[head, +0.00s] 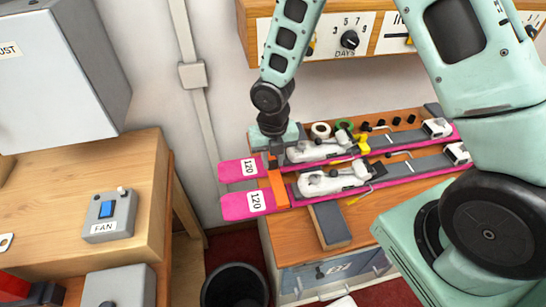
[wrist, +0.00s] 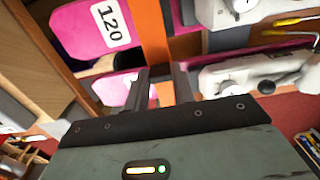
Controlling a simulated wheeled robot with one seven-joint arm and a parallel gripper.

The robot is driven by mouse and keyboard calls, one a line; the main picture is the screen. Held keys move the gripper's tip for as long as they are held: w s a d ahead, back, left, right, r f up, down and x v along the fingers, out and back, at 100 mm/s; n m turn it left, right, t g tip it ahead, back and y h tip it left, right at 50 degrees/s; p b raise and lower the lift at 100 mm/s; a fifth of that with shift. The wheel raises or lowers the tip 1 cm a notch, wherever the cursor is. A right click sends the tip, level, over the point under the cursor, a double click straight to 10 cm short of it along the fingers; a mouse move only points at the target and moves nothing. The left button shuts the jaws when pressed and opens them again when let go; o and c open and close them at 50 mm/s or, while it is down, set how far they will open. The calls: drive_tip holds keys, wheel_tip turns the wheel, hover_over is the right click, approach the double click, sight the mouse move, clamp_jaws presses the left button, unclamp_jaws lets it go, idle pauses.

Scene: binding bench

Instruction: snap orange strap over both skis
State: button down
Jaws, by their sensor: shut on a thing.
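Two pink skis lie side by side on the bench, the near ski (head: 235,206) and the far ski (head: 233,172), each tip labelled 120. The orange strap (head: 278,188) crosses the near ski just behind its label and runs toward the far ski. In the wrist view the strap (wrist: 155,40) leads down between my fingers. My gripper (head: 274,152) is over the far ski, beside its label, shut on the strap's far end. The fingers (wrist: 160,88) partly hide that end, and I cannot tell whether it touches the far edge.
White bindings (head: 333,181) sit on both skis right of the strap. Tape rolls (head: 321,130), black knobs and yellow-handled tools lie behind and between the skis. A wooden cabinet with a fan switch (head: 107,214) stands at left. A black bin (head: 236,287) is on the floor below.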

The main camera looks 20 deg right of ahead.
sight(273, 161)
drive_tip(key=shift+f+b, duration=1.45)
drive_tip(key=shift+f, duration=0.6)
idle(0.4)
drive_tip(key=c, duration=0.6)
unclamp_jaws()
drive_tip(key=shift+r, duration=0.15)
drive_tip(key=shift+r+p, duration=4.85)
drive_tip(key=shift+r, duration=0.1)
